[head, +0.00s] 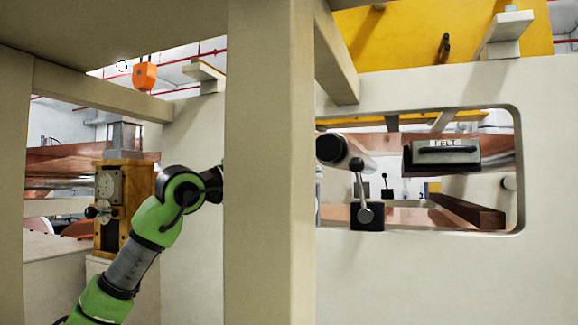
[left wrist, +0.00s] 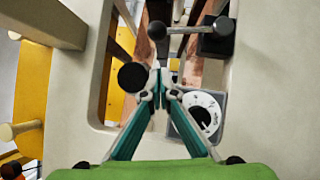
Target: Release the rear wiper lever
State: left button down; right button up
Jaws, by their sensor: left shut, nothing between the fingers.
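A smaller, similar lever (head: 385,180) shows farther back through the opening. I cannot tell which is the rear wiper lever. In the left wrist view a lever (left wrist: 190,29) with dark round ends lies across a black block (left wrist: 217,43), beyond the fingertips. My left gripper (left wrist: 160,73) is shut and empty, apart from that lever. In the head view a pale post hides this gripper. My right gripper is not in view.
The pale post (head: 269,170) stands in front of my left arm. A dark-ended roller (head: 332,149) and a block marked FELT (head: 442,156) are in the opening. A white dial (left wrist: 201,112) sits close to the right finger. A yellow gauge box (head: 134,190) stands at left.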

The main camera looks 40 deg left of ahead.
aim_at(361, 190)
pick_arm(q)
jog(key=w+d+p, duration=0.1)
jog(key=d, duration=0.1)
jog(key=w+d+r, duration=0.1)
jog(key=w+d, duration=0.1)
jog(key=shift+w+p, duration=0.1)
jog(key=shift+p, duration=0.3)
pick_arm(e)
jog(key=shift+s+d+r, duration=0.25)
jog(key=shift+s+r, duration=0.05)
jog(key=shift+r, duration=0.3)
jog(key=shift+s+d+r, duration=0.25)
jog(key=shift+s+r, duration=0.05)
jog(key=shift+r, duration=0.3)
pick_arm(q)
jog(key=shift+f, duration=0.1)
jog(key=shift+d, duration=0.1)
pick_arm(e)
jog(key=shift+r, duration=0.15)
pick_arm(q)
jog(key=shift+d+r+p, duration=0.2)
jog(key=shift+r+p, duration=0.1)
jog(key=shift+p, duration=0.1)
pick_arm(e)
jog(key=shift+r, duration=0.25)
